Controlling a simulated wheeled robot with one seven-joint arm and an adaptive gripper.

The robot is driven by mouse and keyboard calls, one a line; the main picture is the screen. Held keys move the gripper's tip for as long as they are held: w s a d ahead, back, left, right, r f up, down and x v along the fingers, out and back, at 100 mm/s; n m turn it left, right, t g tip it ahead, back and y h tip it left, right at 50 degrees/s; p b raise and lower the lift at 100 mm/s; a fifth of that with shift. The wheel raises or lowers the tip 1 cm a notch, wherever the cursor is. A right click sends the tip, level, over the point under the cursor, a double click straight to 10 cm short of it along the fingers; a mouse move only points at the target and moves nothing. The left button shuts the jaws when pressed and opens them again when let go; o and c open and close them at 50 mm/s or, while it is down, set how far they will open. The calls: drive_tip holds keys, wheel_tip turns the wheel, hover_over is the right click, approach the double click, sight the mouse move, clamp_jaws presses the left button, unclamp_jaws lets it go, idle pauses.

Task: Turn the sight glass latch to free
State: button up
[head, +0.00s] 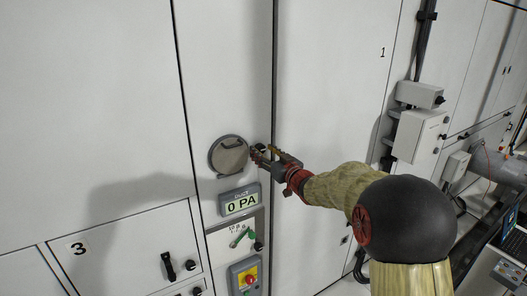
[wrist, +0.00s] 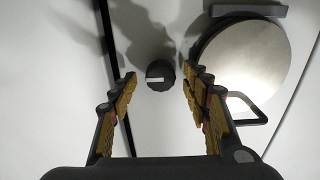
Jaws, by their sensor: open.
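The sight glass latch is a small dark round knob (wrist: 160,75) with a white bar mark on its face. In the wrist view the mark lies across, roughly level. The knob sits beside the round grey sight glass cover (head: 229,156), which also shows in the wrist view (wrist: 243,55) with its loop handle. My gripper (head: 262,154) is at the panel just right of the cover. Its yellow padded fingers (wrist: 159,80) stand open, one on each side of the knob, with gaps visible on both sides. In the head view the gripper mostly hides the knob.
Below the cover are a "0 PA" display (head: 240,204), a panel with a green handle (head: 238,238) and a red knob on a yellow plate (head: 248,280). Grey boxes (head: 417,135) stick out from the wall at right. A door seam (head: 273,80) runs close by.

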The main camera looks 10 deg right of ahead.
drive_tip(key=shift+w+a, duration=0.1)
drive_tip(key=shift+w, duration=0.05)
drive_tip(key=shift+c, duration=0.6)
drive_tip(key=c, duration=1)
